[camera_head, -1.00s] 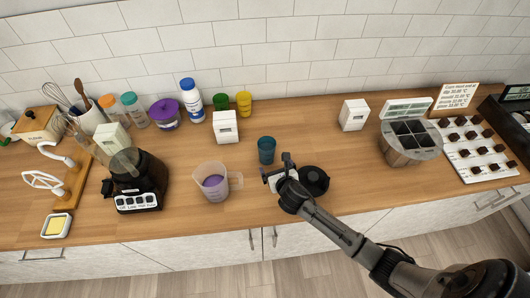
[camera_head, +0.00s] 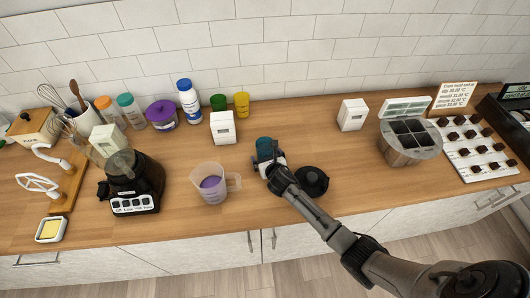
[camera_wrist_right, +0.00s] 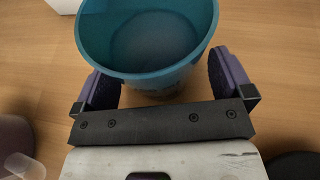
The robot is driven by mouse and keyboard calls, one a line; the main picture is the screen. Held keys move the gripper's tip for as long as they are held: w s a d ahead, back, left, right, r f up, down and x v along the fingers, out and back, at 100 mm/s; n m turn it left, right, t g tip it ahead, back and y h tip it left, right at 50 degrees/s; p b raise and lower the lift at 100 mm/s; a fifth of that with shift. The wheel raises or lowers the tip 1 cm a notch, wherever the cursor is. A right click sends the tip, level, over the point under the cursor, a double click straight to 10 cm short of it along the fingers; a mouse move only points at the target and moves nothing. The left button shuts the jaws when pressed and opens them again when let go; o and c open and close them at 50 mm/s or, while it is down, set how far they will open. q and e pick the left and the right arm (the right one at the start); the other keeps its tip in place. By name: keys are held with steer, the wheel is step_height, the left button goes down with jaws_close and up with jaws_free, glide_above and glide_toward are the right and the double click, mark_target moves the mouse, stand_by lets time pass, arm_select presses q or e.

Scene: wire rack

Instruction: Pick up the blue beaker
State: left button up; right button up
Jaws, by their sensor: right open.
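The blue beaker (camera_head: 264,144) stands upright on the wooden counter, in front of the white box. In the right wrist view the beaker (camera_wrist_right: 150,75) is seen from above, empty-looking, and fills the upper middle. My right gripper (camera_head: 266,162) is right at the beaker's near side and covers its lower part in the head view. In the wrist view the open right gripper (camera_wrist_right: 165,80) has one purple-padded finger on each side of the beaker, with a narrow gap visible at the right finger. My left gripper is not in view.
A clear jug with purple contents (camera_head: 212,188) stands close on the left. A round black object (camera_head: 312,181) lies close on the right of my gripper. White boxes (camera_head: 223,128) and (camera_head: 352,115) stand behind. A black blender (camera_head: 134,187) is further left.

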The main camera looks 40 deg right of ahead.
mark_target(269, 152)
steer(key=c, duration=1.1)
steer(key=shift+r, duration=0.15)
steer(key=shift+c, duration=0.2)
steer(key=shift+r+p, duration=0.35)
steer(key=shift+r, duration=1.75)
steer(key=s+d+r+p, duration=0.1)
steer(key=s+d+r, duration=0.1)
steer(key=s, duration=0.3)
steer(key=s+d+r+p, duration=0.1)
steer(key=s+d+r, duration=0.1)
steer(key=s+r, duration=0.2)
steer(key=shift+s+d+r, duration=0.2)
steer(key=shift+s+d, duration=0.05)
steer(key=shift+s, duration=0.5)
